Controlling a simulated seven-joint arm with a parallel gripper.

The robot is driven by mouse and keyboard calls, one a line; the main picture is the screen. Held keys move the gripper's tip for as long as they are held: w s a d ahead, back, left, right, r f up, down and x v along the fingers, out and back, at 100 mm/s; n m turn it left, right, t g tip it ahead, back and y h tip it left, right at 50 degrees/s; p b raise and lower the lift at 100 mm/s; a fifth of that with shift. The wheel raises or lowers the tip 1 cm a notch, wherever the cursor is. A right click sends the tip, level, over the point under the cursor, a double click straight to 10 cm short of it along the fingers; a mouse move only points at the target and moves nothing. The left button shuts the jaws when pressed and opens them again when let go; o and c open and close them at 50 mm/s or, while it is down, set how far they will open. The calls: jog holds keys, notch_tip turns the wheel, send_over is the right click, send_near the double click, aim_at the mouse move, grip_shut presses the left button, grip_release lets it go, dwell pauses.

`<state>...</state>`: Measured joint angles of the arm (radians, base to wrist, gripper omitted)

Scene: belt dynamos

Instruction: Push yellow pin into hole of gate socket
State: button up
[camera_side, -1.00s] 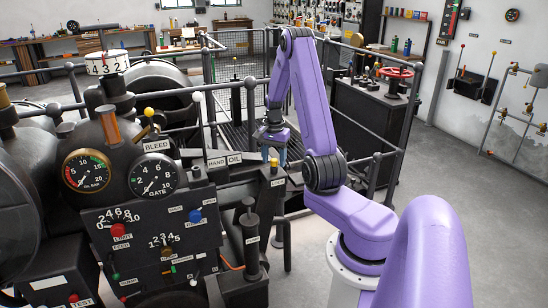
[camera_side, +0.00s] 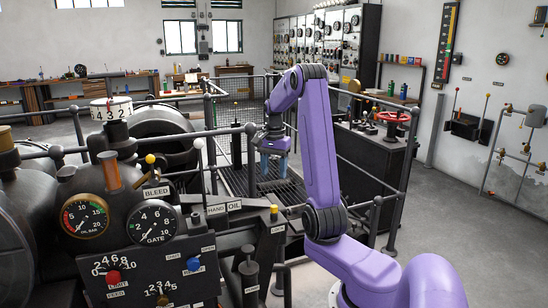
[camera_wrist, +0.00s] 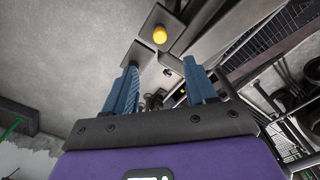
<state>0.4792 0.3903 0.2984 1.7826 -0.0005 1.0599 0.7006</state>
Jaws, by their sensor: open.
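A small yellow pin (camera_side: 274,210) shows at the top of a dark labelled block (camera_side: 272,233), below my gripper in the side view. In the wrist view the round yellow head of the pin (camera_wrist: 160,34) sits on a dark plate, beyond the fingertips. My gripper (camera_side: 273,172) is open and empty, with its blue fingers pointing down and apart from the pin. In the wrist view the two fingers of my gripper (camera_wrist: 163,72) are spread. A small dark spot (camera_wrist: 167,72) shows between them; I cannot tell whether it is the socket's hole.
The GATE gauge (camera_side: 153,222) and a black control panel (camera_side: 150,270) stand at the left. A dark rail (camera_side: 395,187) and a cabinet with a red handwheel (camera_side: 391,117) are at the right. Free room shows above the labelled block.

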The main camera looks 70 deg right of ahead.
jog(key=shift+r, duration=2.2)
jog(key=w+a+f+n, duration=0.1)
jog(key=a+n, duration=0.6)
jog(key=a, duration=0.6)
jog(key=w+a+f+n, duration=0.15)
jog(key=a+n, duration=0.55)
jog(key=a, duration=0.7)
jog(key=s+a+f+n, duration=0.1)
jog(key=s+a+n, duration=0.5)
jog(key=s+n, duration=0.2)
jog(key=s+a+f+n, duration=0.2)
jog(key=s+a+n, duration=0.4)
jog(key=s, duration=0.7)
jog(key=shift+n, duration=1.3)
